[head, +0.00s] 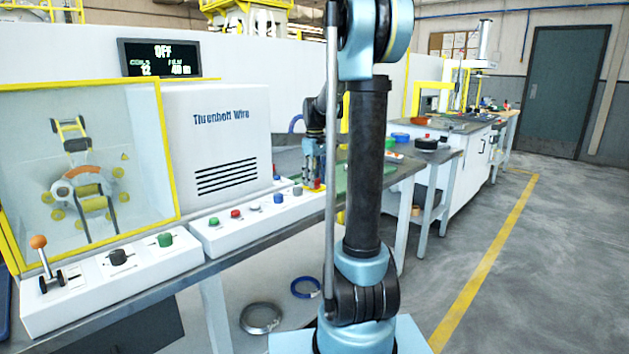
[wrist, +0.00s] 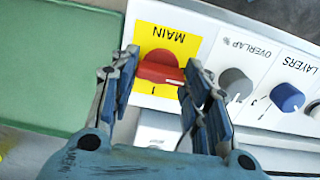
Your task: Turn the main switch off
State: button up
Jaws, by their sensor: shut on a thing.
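The main switch (wrist: 159,66) is a red rotary knob on a yellow label reading MAIN in the wrist view. Its bar lies roughly across the picture, slightly tilted. In the head view its yellow and red patch (head: 318,186) shows at the right end of the white control box. My gripper (wrist: 161,70) has one finger on each side of the knob and is shut on it. In the head view my gripper (head: 314,168) points down over the box.
Beside the switch are a grey OVERLAP knob (wrist: 236,84) and a blue LAYERS knob (wrist: 287,97). A green mat (wrist: 60,70) lies on the other side. In the head view, a lever with an orange ball (head: 39,242) stands by the yellow-framed enclosure (head: 160,150).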

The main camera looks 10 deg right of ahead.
jog(key=shift+w, duration=0.1)
jog(key=o, duration=1.1)
jog(key=shift+c, duration=0.2)
jog(key=shift+r, duration=0.1)
notch_tip(320, 180, up, 12)
jog(key=s+f+m, duration=0.2)
jog(key=s+f, duration=0.6)
jog(key=s, duration=0.3)
jog(key=s+f+m+t, duration=0.1)
jog(key=s+f+m, duration=0.1)
jog(key=s+f, duration=0.6)
jog(key=s+f+m+t, duration=0.1)
jog(key=s+f+m, duration=0.2)
jog(key=s+f, duration=0.5)
jog(key=s, duration=0.7)
jog(key=shift+s+d, duration=0.2)
jog(key=shift+s, duration=0.2)
